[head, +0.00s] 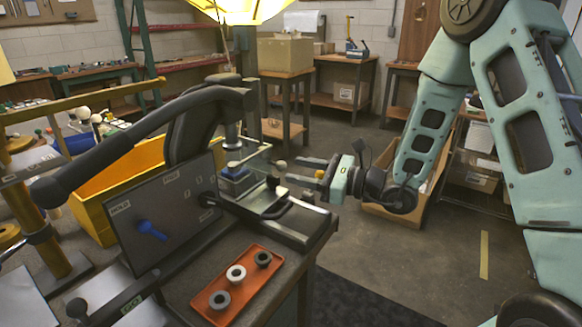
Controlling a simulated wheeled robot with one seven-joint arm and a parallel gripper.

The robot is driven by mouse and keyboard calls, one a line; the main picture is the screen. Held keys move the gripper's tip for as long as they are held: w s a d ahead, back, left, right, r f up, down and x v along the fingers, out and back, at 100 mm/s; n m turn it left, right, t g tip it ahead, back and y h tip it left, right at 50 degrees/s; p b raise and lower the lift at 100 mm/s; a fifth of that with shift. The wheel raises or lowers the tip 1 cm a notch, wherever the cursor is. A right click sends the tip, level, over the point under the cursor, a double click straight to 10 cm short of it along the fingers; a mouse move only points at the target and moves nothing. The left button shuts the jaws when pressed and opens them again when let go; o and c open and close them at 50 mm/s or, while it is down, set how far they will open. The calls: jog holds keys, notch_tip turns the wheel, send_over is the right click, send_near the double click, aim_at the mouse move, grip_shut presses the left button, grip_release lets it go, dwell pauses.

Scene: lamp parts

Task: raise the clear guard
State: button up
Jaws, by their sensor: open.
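The clear guard (257,157) is a see-through panel at the front of a bench press, around its work spot. It appears low over the fixture, and its edges are hard to make out. A small pale ball knob (281,165) shows at its right side. My gripper (296,171) reaches in from the right, level with the knob, its fingers open and pointing left. The knob is close to the fingertips; I cannot tell whether they touch or surround it. A blue-and-white part (236,180) sits in the fixture beneath the press ram (232,135).
The press has a long dark lever (130,150) and a grey panel (165,215) with a blue switch. An orange tray (237,283) with three ring parts lies on the bench front. A yellow bin (98,200) stands behind. Floor right of the bench is open.

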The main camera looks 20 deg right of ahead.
jog(key=shift+x, duration=1.5)
grip_shut()
notch_tip(320, 180, up, 10)
jog(key=p, duration=0.5)
jog(key=shift+p, duration=0.35)
jog(key=shift+r, duration=0.1)
grip_release()
